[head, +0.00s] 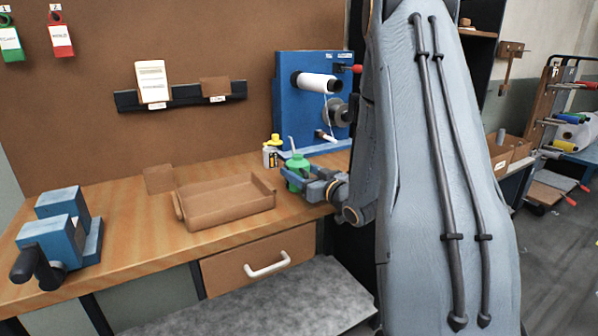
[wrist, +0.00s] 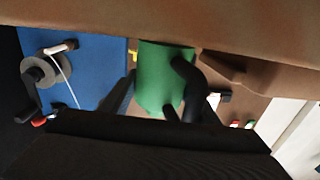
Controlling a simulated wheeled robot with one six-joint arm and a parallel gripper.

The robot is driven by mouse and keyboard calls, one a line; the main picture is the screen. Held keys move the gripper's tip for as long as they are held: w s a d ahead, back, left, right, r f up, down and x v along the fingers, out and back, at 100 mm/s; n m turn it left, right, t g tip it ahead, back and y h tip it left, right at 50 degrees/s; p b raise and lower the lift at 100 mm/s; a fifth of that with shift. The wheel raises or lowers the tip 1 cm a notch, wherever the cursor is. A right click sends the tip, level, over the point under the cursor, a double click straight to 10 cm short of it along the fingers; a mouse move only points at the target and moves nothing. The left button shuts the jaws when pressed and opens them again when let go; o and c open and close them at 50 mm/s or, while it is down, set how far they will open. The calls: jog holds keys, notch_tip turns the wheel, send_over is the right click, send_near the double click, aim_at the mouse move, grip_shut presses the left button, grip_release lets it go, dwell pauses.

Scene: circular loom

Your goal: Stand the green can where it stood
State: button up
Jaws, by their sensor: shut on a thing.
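The green can (head: 298,164) with a thin grey spout is at the back right of the wooden bench, in front of the blue winder. My gripper (head: 299,182) reaches in from the right and is shut on the can. In the wrist view, the green can (wrist: 162,80) shows between my dark fingers (wrist: 158,95), with its dark handle to the right. That view is upside down, with the bench top along its upper edge. The can looks upright; whether its base touches the bench cannot be told.
A small yellow-and-white bottle (head: 271,152) stands close left of the can. The blue winder (head: 292,110) with a white spool is behind. A brown tray (head: 225,203) lies to the left. A blue vise-like block (head: 62,235) is at the far left. Bare bench (head: 140,235) lies between them.

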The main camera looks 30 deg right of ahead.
jog(key=shift+f+b, duration=0.3)
jog(key=shift+f, duration=0.2)
jog(key=o, duration=2)
jog(key=shift+c, duration=0.2)
jog(key=shift+s, duration=0.15)
jog(key=s, duration=0.5)
jog(key=s+d+b, duration=0.1)
jog(key=s, duration=0.1)
jog(key=shift+s, duration=0.2)
jog(key=shift+s, duration=0.1)
